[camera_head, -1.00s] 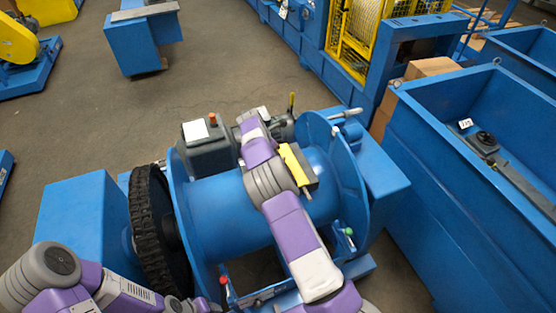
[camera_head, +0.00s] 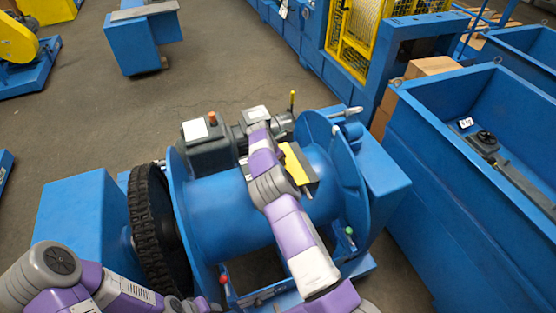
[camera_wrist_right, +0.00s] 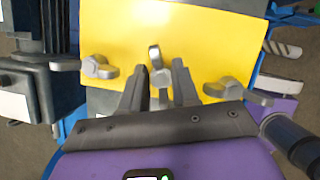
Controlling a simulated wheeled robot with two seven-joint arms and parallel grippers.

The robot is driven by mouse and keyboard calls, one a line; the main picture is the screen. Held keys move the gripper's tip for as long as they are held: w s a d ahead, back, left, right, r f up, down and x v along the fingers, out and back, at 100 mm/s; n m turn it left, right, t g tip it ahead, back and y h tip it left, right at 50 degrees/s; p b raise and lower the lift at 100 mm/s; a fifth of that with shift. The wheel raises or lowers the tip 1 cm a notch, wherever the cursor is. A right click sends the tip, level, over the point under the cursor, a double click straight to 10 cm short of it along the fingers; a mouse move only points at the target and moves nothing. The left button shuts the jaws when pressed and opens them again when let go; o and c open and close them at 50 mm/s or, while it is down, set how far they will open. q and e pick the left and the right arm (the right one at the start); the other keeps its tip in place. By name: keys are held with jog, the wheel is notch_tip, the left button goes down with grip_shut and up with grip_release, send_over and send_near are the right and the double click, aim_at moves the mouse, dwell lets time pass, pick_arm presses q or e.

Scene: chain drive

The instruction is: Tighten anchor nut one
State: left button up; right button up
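Three grey wing nuts sit on a yellow plate (camera_wrist_right: 195,30) in the right wrist view: a left one (camera_wrist_right: 98,67), a middle one (camera_wrist_right: 159,75) and a right one (camera_wrist_right: 232,90). No marking shows which is nut one. My right gripper (camera_wrist_right: 158,70) is open, its dark fingers on either side of the middle nut. A gap shows between fingers and nut; contact cannot be told. In the head view, the yellow plate (camera_head: 296,165) is on the blue drum (camera_head: 228,215), partly behind my right arm. My left gripper (camera_head: 185,304) is low at the bottom edge, its fingers unclear.
A black chain wheel (camera_head: 155,230) stands at the drum's left. Levers with red (camera_head: 223,279) and green (camera_head: 348,231) knobs are at the front. A large blue bin (camera_head: 440,150) stands at the right.

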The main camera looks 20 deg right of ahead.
grip_shut()
jog(key=shift+f+m+g+b, duration=0.15)
jog(key=shift+m+g+b, duration=0.15)
jog(key=shift+m+b, duration=0.6)
jog(key=shift+m+g+b, duration=0.3)
jog(key=shift+m+b, duration=0.05)
jog(key=shift+m, duration=0.25)
jog(key=shift+o, duration=1.7)
grip_release()
jog(key=shift+r, duration=0.2)
jog(key=p+v, duration=0.1)
jog(key=v, duration=0.6)
jog(key=shift+a+r, duration=0.2)
jog(key=shift+a, duration=0.05)
